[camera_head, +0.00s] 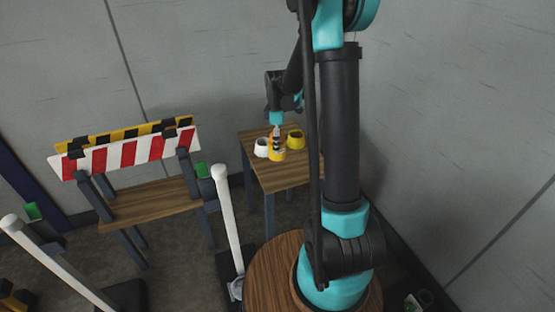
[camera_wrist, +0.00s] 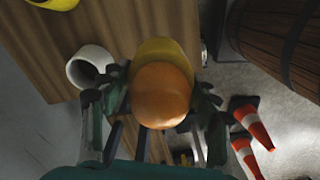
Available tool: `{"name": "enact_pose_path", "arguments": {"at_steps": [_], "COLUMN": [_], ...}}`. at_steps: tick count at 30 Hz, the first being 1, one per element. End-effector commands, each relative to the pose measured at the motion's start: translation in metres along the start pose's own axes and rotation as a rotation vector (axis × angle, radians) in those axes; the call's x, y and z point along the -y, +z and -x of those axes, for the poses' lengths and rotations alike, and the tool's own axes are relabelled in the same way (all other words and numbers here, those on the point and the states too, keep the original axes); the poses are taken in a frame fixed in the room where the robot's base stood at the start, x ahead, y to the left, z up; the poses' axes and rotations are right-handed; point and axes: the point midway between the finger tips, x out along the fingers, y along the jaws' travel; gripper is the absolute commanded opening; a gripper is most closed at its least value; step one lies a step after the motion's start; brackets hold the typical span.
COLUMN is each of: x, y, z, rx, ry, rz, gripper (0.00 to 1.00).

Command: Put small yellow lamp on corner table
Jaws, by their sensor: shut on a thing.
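The small yellow lamp (camera_wrist: 160,90), with a rounded orange top, is between my gripper's fingers (camera_wrist: 158,103) in the wrist view. My gripper (camera_head: 277,140) is shut on it. In the head view the lamp shows as a yellow shape (camera_head: 278,156) below my gripper, at the corner table (camera_head: 290,178). The wooden table top also shows in the wrist view (camera_wrist: 125,28). I cannot tell whether the lamp touches the table top.
A white cup-like thing (camera_head: 261,148) and a yellow one (camera_head: 295,140) stand on the table close to my gripper. A striped barrier (camera_head: 125,152) and a wooden bench (camera_head: 150,203) are at left. A barrel (camera_wrist: 283,38) and orange-white cones (camera_wrist: 252,124) show in the wrist view.

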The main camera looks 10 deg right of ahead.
Motion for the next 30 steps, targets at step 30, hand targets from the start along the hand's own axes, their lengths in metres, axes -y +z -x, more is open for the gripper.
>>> {"name": "enact_pose_path", "arguments": {"at_steps": [30], "x": [0.0], "y": [0.0], "z": [-0.09], "rx": [0.0], "ry": [0.0], "rz": [-0.001], "gripper": [0.22]}}
